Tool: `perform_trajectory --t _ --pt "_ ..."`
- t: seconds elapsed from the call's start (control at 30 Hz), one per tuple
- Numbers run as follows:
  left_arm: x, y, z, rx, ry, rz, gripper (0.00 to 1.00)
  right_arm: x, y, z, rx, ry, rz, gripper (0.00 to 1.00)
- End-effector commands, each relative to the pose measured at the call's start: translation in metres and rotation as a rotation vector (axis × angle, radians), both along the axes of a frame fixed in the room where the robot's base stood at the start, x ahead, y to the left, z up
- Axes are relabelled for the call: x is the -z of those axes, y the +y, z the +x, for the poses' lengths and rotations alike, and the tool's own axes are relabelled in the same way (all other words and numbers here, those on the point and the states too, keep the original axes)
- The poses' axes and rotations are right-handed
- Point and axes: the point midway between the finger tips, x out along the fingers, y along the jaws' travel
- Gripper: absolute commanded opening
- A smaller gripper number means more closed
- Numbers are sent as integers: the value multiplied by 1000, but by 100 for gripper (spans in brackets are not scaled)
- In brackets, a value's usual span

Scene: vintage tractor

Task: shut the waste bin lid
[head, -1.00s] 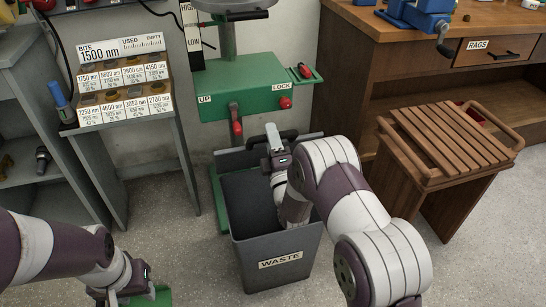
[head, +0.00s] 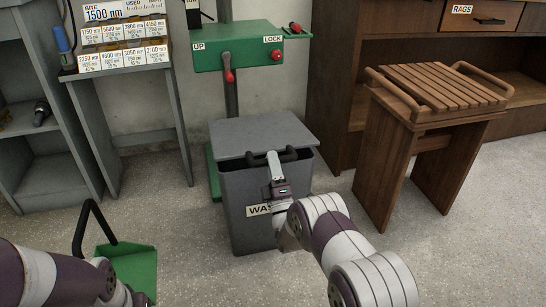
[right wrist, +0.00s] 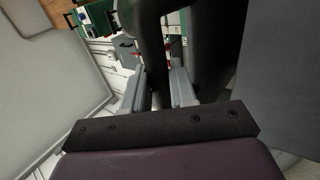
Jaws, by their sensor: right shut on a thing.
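The waste bin (head: 240,215) is a dark grey box with a partly covered WASTE label, standing on the floor. Its grey lid (head: 260,130) lies over the opening, front edge slightly raised, with a dark gap above the front rim. A black handle (head: 292,155) runs along the lid's front edge. My right gripper (head: 274,160) is shut on this handle, which also shows between the fingers in the right wrist view (right wrist: 150,50). My left gripper (head: 138,298) is at the bottom edge by the green dustpan, its fingers not clearly shown.
A green dustpan (head: 132,265) with a black handle lies on the floor at lower left. A green machine (head: 238,50) stands behind the bin. A slatted wooden stool (head: 440,90) stands to the right. Grey floor is clear between the bin and the stool.

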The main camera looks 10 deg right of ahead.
Motion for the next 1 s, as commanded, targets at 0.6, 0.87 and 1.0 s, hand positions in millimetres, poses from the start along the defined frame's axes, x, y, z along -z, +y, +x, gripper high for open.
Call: perform_trajectory --t 0.6,0.87,1.0 --pt "29 0 0 0 0 0 43 48 0 3 0 0 0 46" --pt "29 0 0 0 0 0 43 49 0 2 0 0 0 46" --pt "23 0 0 0 0 0 43 52 0 -4 0 4 0 46"
